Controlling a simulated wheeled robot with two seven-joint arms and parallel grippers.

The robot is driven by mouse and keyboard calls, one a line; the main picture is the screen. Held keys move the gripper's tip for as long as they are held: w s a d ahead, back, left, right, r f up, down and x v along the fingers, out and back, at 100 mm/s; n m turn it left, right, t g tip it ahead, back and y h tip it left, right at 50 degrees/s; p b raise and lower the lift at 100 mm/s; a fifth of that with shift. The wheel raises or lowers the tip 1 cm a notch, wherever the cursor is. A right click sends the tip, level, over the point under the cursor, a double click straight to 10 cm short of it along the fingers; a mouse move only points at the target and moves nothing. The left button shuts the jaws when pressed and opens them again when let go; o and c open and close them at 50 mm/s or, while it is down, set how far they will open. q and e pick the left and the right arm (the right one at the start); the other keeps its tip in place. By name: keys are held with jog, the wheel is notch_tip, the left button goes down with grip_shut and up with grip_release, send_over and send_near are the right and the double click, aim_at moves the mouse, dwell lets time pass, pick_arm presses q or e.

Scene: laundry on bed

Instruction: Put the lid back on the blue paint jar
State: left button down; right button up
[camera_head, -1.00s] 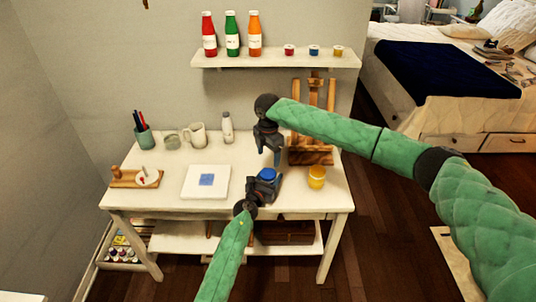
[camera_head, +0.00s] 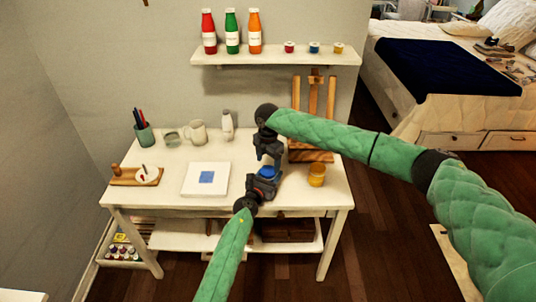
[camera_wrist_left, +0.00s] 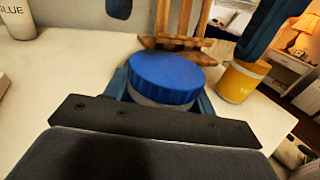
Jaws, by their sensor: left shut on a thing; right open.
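The blue paint jar stands on the white desk (camera_head: 250,140) near its front edge, with the blue lid (camera_head: 268,172) on top. In the left wrist view the ribbed lid (camera_wrist_left: 166,77) covers the jar's mouth and looks about level, with the jar's pale rim (camera_wrist_left: 158,101) under it. Whether it is fully seated I cannot tell. My left gripper (camera_head: 265,181) is shut around the jar's sides. My right gripper (camera_head: 269,157) is open just above the lid; its two dark blue fingers show apart in the left wrist view, clear of the lid.
A yellow paint jar (camera_head: 317,174) stands to the right, and an easel (camera_head: 312,130) is behind. A white canvas (camera_head: 205,180) lies to the left. A mug (camera_head: 196,133), glue bottle (camera_head: 227,125) and pencil cup (camera_head: 144,135) stand at the back. A shelf (camera_head: 275,58) hangs above.

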aim_at(268, 170)
jog(key=shift+f, duration=1.8)
jog(key=c, duration=1)
jog(key=m, duration=0.5)
jog(key=shift+m, duration=0.3)
jog(key=o, duration=1.1)
